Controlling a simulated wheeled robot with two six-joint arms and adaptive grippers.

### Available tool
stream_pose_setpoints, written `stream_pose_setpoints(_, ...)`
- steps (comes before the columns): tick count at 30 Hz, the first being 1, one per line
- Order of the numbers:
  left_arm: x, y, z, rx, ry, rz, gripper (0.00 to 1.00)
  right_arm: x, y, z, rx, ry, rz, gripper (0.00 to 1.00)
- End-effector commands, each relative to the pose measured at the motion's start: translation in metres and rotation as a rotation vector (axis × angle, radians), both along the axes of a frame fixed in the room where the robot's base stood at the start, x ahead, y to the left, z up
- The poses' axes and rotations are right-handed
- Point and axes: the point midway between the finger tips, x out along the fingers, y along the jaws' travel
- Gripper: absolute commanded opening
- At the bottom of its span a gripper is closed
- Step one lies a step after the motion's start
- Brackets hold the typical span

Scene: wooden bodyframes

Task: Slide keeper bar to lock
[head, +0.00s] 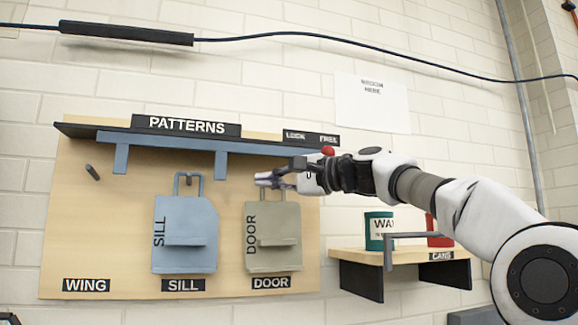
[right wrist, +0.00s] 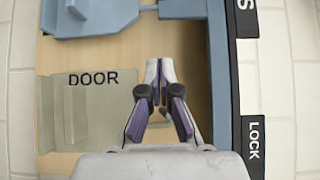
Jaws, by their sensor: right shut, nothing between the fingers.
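The keeper bar (head: 165,142) is a long blue bar across the top of the wooden pattern board, with two tabs hanging down. In the right wrist view the bar (right wrist: 220,90) runs up the right side. A red knob (head: 327,151) shows by its right end, partly hidden by my arm. The LOCK and FREE labels (head: 311,138) are above that end; the LOCK label (right wrist: 254,145) also shows in the wrist view. My right gripper (head: 260,180) is shut and empty, below the bar, right of the right tab (head: 221,165) and near the door pattern's handle. My left gripper is out of view.
The blue-grey sill pattern (head: 185,215) and the olive door pattern (head: 287,225) hang on the board. The wing peg (head: 92,172) is bare. A small shelf (head: 345,258) with cans stands at right, below my right arm.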

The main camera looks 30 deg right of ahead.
Motion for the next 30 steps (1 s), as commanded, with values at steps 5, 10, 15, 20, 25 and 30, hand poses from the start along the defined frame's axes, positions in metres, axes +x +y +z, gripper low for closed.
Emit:
stream_pose_setpoints(5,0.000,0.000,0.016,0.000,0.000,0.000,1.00,0.028,0.024,0.002,0.000,0.000,0.001,0.00)
stream_pose_setpoints(10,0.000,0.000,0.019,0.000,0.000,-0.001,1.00,0.033,0.047,0.001,0.000,0.000,0.000,0.00)
stream_pose_setpoints(15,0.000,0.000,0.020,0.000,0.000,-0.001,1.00,0.034,0.054,0.000,0.001,-0.002,-0.001,0.00)
stream_pose_setpoints(20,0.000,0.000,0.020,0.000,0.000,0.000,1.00,0.034,0.054,0.000,0.001,-0.002,-0.001,0.00)
stream_pose_setpoints(25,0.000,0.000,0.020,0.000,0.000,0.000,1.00,0.036,0.060,0.000,0.000,0.000,0.000,0.00)
stream_pose_setpoints(30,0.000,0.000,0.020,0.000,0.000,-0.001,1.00,0.044,0.093,-0.001,-0.003,-0.001,0.001,0.00)
